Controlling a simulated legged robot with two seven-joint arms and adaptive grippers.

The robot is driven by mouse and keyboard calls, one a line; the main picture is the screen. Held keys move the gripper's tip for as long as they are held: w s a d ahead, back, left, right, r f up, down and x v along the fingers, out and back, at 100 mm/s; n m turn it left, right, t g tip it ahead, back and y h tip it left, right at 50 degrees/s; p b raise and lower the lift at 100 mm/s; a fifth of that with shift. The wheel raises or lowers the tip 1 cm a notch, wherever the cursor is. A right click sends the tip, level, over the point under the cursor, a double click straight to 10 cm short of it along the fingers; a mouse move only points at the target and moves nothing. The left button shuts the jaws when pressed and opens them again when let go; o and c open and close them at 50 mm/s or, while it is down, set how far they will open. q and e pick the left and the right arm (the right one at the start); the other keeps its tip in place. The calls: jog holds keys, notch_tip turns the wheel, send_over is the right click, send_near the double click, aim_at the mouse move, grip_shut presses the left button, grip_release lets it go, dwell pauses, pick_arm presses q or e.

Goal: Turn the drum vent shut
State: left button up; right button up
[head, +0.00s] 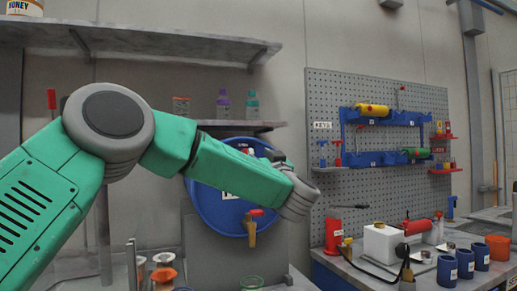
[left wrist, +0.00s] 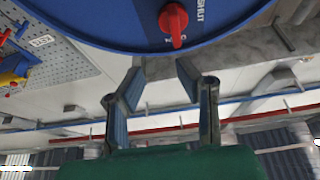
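The blue drum (head: 207,208) stands on its side in the head view, its round face toward me and partly covered by my left arm. In the left wrist view the drum face (left wrist: 100,22) fills the top. The red vent knob (left wrist: 173,20) sits near its rim, its narrow end pointing down toward the rim. The lettering SHUT is right of the knob; other lettering beside it is partly hidden. My left gripper (left wrist: 161,64) is open and empty, with its fingertips below the knob and apart from it. In the head view its fingers are hidden. My right gripper is not in view.
A tap with a red handle (head: 256,212) projects from the drum's lower front. A shelf (head: 240,127) with bottles runs just above the drum.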

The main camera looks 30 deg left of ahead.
aim_at(246, 150)
pick_arm(q)
jog(key=a, duration=0.1)
jog(key=w+a, duration=0.1)
jog(key=a, duration=0.1)
jog(key=w+a+r, duration=0.1)
jog(key=shift+w+a, duration=0.1)
jog(key=shift+a, duration=0.2)
jog(key=shift+a+r, duration=0.1)
jog(key=c, duration=0.4)
jog(key=shift+s+a, duration=0.25)
jog(key=shift+a, duration=0.05)
grip_shut()
jog(key=shift+a, duration=0.35)
jog(key=shift+d, duration=0.1)
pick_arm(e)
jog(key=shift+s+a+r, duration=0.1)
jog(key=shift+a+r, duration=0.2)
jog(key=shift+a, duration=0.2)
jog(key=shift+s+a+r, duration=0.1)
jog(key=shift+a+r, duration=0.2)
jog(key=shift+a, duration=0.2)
